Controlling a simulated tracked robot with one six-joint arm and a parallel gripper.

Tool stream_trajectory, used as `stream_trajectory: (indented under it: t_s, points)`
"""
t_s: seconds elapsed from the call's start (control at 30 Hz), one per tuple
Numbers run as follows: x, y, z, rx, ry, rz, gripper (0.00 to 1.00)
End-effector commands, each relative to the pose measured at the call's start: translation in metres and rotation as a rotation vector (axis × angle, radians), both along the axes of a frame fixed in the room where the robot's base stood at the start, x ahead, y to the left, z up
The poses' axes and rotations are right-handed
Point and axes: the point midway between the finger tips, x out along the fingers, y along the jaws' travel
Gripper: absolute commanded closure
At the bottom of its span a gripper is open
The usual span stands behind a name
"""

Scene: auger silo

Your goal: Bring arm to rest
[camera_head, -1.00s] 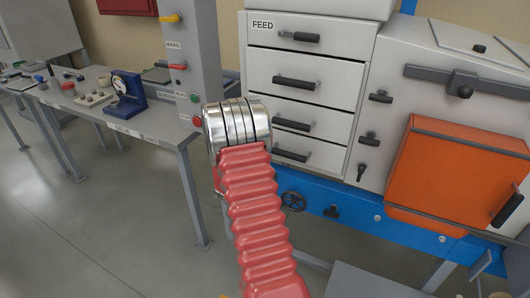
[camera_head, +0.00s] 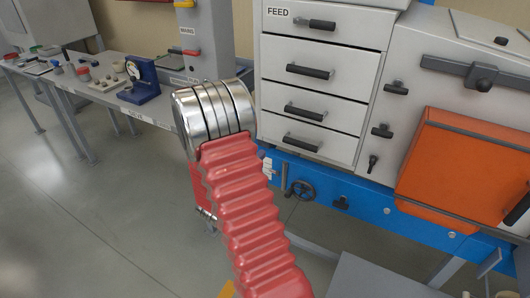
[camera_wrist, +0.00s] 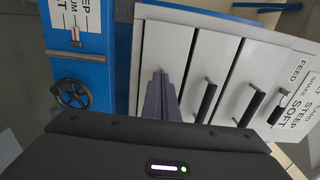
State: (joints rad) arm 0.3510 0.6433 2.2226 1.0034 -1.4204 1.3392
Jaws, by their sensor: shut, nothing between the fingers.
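My arm, with a red ribbed sleeve and a silver ringed joint, rises in the middle of the head view; the gripper itself is hidden there. In the wrist view my gripper (camera_wrist: 160,95) shows as purple-grey fingers closed together, with nothing between them. The fingers point toward the white drawer cabinet (camera_wrist: 205,50), which appears turned on its side. I cannot tell the gap between fingertips and drawer fronts. In the head view the cabinet marked FEED (camera_head: 320,62) stands just right of my arm.
An orange box-like cover (camera_head: 460,165) is at the right. A blue beam (camera_head: 335,190) with a handwheel (camera_head: 300,191) runs below the drawers. A bench (camera_head: 125,105) with a blue device (camera_head: 141,80) stands at the left. Open floor (camera_head: 90,220) lies at lower left.

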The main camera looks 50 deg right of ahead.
Motion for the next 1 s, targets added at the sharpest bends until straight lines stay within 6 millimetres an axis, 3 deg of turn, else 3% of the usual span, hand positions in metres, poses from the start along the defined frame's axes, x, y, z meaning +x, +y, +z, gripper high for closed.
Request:
stream_trajectory:
  t_s: [0.8,1.0]
  points:
    - [-0.003,0.005,-0.001,-0.003,0.02,-0.003,1.0]
    - [0.009,0.011,-0.033,0.088,0.177,0.058,1.0]
